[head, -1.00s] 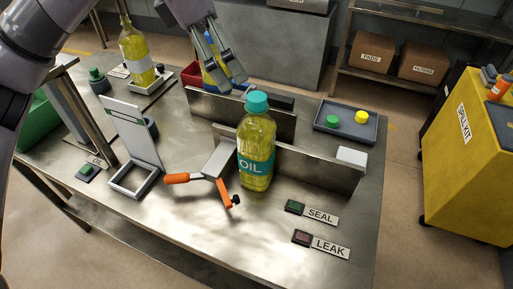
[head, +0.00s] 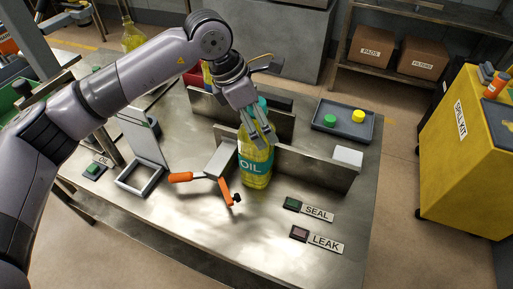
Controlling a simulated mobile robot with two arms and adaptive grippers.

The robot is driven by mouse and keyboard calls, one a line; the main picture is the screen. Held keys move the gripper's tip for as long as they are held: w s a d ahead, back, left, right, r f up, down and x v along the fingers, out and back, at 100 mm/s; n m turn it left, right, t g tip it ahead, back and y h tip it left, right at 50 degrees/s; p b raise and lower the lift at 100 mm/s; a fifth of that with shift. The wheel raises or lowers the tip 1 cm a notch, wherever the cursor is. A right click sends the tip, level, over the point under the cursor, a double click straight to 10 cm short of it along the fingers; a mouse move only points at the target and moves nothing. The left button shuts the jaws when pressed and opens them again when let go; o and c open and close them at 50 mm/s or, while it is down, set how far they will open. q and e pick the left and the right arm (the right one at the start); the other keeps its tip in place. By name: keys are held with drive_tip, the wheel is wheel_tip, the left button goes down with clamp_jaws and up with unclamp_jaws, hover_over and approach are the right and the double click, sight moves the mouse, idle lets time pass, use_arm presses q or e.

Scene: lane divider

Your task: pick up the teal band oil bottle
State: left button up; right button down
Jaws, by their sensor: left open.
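The teal band oil bottle (head: 255,168) stands upright on the metal table, in front of the lane divider (head: 310,164). It holds yellow oil and has a teal label reading OIL. I cannot tell whether the fingers touch the bottle. My right gripper is not in view.
An orange-handled clamp (head: 212,178) sits just left of the bottle. SEAL (head: 292,203) and LEAK (head: 299,233) buttons lie in front. A grey tray (head: 343,137) with green and yellow caps is behind right. A metal stand (head: 141,178) is at left. Another yellow bottle (head: 131,38) stands at the back left.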

use_arm(q)
drive_tip(key=shift+x, duration=0.9)
drive_tip(key=c, duration=2)
drive_tip(key=shift+r, duration=0.1)
drive_tip(key=shift+c, duration=0.4)
